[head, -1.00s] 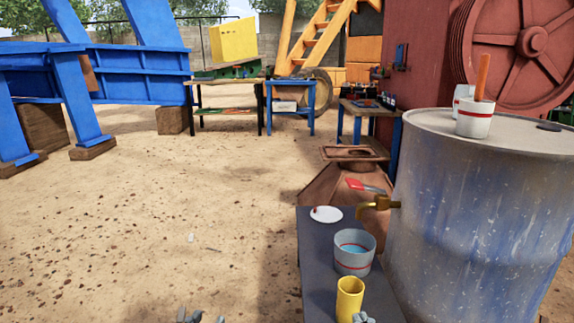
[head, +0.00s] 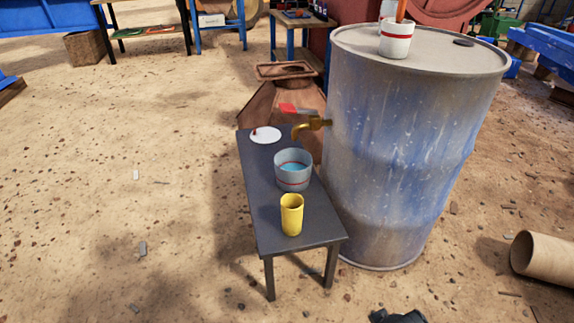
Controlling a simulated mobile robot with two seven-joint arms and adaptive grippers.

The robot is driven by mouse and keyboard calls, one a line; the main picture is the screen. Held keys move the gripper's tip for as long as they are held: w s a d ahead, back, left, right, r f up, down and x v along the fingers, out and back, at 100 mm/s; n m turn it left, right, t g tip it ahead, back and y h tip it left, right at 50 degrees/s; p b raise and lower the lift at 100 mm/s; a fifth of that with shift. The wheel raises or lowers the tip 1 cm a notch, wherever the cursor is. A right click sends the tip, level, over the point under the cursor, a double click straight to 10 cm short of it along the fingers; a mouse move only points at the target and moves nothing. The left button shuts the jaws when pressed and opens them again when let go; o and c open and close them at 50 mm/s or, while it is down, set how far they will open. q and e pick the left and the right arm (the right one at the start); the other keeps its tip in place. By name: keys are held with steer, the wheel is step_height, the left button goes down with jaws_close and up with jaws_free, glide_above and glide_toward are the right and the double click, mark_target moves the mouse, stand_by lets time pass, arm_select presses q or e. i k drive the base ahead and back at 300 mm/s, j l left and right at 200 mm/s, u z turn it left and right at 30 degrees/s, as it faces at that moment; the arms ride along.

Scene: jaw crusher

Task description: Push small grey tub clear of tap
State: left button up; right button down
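The small grey tub (head: 292,184) has a red band and blue liquid inside. It stands upright on a narrow dark bench (head: 262,205). The brass tap (head: 314,123) sticks out to the left from the blue-grey drum. Its spout end appears just above the tub's far rim; I cannot tell whether it is directly over the opening. A dark part at the bottom edge seems to be my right gripper (head: 398,316), well short of the bench and apart from the tub. Its fingers are not clear. My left gripper is out of view.
A yellow cup (head: 292,215) stands on the bench in front of the tub. A white lid-like disc (head: 265,135) lies behind it. The large drum (head: 400,150) closes off the right side. The ground left of the bench is open. A cardboard-coloured tube (head: 545,262) lies at right.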

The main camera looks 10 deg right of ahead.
mark_target(293, 166)
steer(key=i+j, duration=0.15)
steer(key=j, duration=0.15)
steer(key=i+j+z, duration=0.1)
steer(key=j, duration=0.25)
steer(key=i+j, duration=0.35)
steer(key=i, duration=0.4)
steer(key=z, duration=0.05)
